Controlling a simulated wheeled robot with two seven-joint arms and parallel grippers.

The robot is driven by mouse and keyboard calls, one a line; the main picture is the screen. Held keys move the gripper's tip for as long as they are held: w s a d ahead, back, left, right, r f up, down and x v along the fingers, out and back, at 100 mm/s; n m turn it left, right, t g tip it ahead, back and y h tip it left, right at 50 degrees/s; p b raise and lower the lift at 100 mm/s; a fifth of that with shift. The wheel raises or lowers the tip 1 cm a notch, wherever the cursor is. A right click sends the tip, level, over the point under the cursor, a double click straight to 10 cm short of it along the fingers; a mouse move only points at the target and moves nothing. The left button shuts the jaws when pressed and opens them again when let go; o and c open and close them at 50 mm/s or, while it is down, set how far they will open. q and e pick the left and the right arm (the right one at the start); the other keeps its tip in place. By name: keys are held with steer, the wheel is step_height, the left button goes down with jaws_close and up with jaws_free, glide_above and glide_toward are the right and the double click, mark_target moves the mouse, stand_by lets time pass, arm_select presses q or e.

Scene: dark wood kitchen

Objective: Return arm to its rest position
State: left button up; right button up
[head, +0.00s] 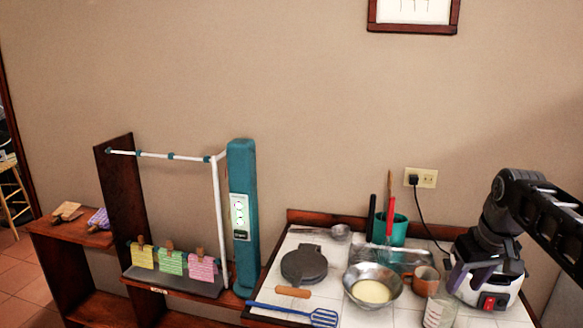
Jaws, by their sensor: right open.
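My right arm comes in from the right edge. It bends down to my right gripper (462,278), which is open at the right end of the tiled counter (265,305). The gripper overlaps a white and black appliance with a red switch (488,302), so its fingertips are partly hard to tell apart from it. I see nothing held between the fingers. I cannot tell whether the gripper touches the appliance. My left gripper is out of view.
Close to the gripper are an orange-brown mug (426,279), a measuring cup (440,312) and a metal bowl (358,282) with pale contents. A teal utensil holder (398,231) stands behind. A black cord hangs from the wall outlet (427,178). The wall above the counter's middle is clear.

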steer(key=w+a+f+t, duration=0.3)
steer(key=w+a+f, duration=0.5)
steer(key=f, duration=0.3)
steer(key=s+a+f+m+y, duration=0.1)
steer(key=a+f, duration=0.4)
steer(key=f, duration=0.3)
steer(key=s+a+f+y, duration=0.15)
steer(key=a+f, duration=0.25)
steer(key=f, duration=0.5)
steer(key=s+a+f+m+g, duration=0.1)
steer(key=s+a+f, duration=0.3)
steer(key=s+f, duration=0.2)
steer(key=s+a+f+g, duration=0.1)
steer(key=s+a+f, duration=0.3)
steer(key=s+f, duration=0.25)
steer(key=s+a+f+g, duration=0.2)
steer(key=s+a+f, duration=0.1)
steer(key=s, duration=0.6)
steer(key=s+a+f+g+y+b, duration=0.1)
steer(key=s+a+f, duration=0.2)
steer(key=s, duration=0.7)
step_height(320, 180, down, 3)
steer(key=shift+s+a+r+g, duration=0.2)
steer(key=shift+a+g, duration=0.15)
steer(key=shift+g, duration=0.05)
steer(key=shift+y, duration=0.25)
